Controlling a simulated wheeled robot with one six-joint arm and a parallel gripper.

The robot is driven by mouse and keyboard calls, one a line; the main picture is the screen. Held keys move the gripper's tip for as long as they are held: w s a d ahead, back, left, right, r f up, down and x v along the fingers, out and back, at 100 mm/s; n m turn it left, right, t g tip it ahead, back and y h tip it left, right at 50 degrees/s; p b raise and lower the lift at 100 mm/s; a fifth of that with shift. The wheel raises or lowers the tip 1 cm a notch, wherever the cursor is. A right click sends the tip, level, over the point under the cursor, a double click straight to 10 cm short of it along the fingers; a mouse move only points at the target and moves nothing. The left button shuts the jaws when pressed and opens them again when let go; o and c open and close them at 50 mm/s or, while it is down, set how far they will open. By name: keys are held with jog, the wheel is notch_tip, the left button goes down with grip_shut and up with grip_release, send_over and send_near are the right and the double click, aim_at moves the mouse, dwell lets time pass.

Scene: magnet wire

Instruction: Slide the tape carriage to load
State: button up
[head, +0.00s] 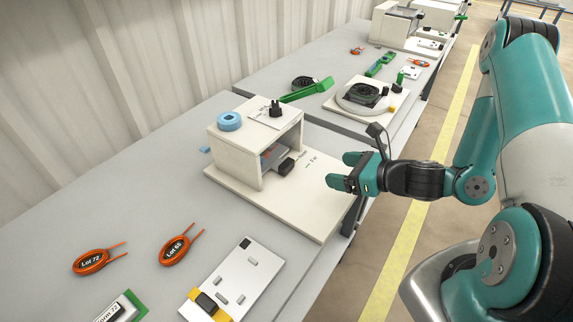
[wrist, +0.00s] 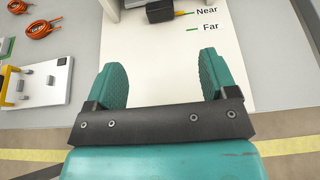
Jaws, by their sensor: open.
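The tape device is a cream open-fronted housing (head: 238,156) on a flat base plate (head: 305,218), with a blue tape roll (head: 229,121) on top. A black block (head: 287,166), apparently the carriage's handle, sticks out of the opening. It also shows at the top of the wrist view (wrist: 168,11), beside marks reading "Near" (wrist: 206,10) and "Far" (wrist: 210,27). My gripper (head: 346,171) is open and empty, apart from the block and above the plate's right edge in the head view. In the wrist view its fingers (wrist: 163,68) point toward the block. The carriage inside is mostly hidden.
Two orange wire coils, Lot 72 (head: 91,262) and Lot 65 (head: 175,250), lie left on the grey table. A white plate with a yellow-and-black clamp (head: 232,280) lies in front. A green lever (head: 306,90) is behind the housing. The plate before the block is clear.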

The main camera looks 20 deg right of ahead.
aim_at(288, 163)
jog(key=shift+w+a+f+b, duration=0.3)
jog(key=shift+w+f+b, duration=0.25)
jog(key=shift+b, duration=0.5)
jog(key=x, duration=1.5)
jog(key=shift+w+a+r, duration=0.25)
jog(key=shift+w+a, duration=0.05)
jog(key=shift+a, duration=0.1)
